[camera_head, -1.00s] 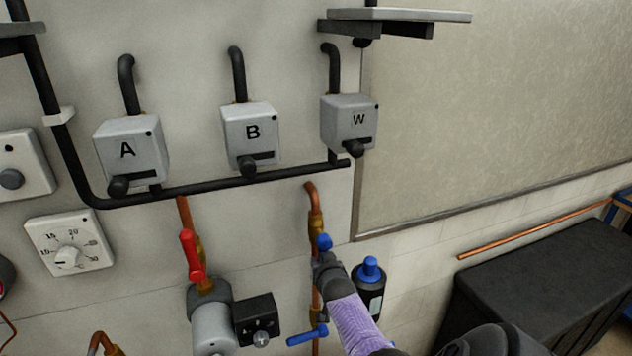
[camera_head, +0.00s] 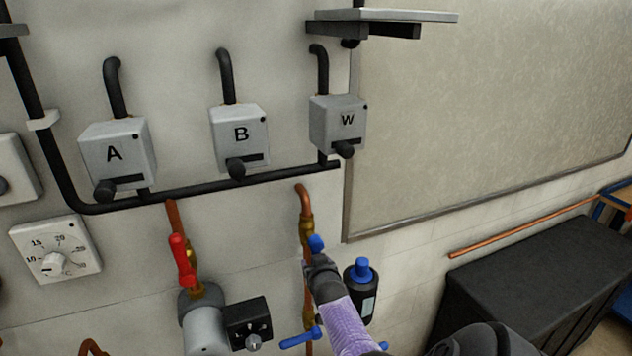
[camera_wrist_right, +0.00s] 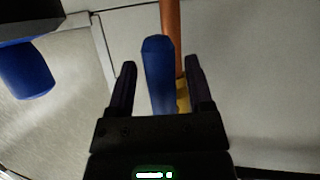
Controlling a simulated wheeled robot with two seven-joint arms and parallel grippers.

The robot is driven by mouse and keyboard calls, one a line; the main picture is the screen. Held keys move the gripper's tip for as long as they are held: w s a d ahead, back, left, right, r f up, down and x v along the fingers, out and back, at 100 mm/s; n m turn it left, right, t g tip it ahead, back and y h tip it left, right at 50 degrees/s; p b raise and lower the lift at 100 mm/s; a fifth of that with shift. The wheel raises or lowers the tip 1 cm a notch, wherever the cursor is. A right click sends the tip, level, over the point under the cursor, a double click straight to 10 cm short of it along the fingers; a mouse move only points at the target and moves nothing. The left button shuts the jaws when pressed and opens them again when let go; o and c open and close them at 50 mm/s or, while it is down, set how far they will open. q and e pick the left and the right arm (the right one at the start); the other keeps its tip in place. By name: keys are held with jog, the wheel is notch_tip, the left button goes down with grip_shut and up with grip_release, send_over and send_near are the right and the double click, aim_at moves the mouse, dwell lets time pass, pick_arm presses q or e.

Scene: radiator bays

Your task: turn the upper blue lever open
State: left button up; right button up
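In the right wrist view the blue lever (camera_wrist_right: 158,75) stands between the two fingers of my right gripper (camera_wrist_right: 160,80). The fingers are open, with a gap showing on each side of the lever. A lower blue lever (camera_head: 300,338) sits further down the same pipe. My left gripper is not in view.
A black bottle with a blue cap (camera_head: 361,290) is close to the right of my gripper. A red lever (camera_head: 182,258) and a grey pump (camera_head: 205,330) are to the left. A black chest (camera_head: 535,280) stands at right.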

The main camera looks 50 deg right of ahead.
jog(key=shift+r, duration=0.1)
jog(key=shift+s+a+r+p, duration=0.1)
jog(key=shift+s+a+p, duration=0.05)
jog(key=shift+p, duration=0.15)
jog(key=p+v, duration=0.4)
jog(key=v, duration=0.5)
jog(key=shift+s+a, duration=0.15)
jog(key=shift+s, duration=0.05)
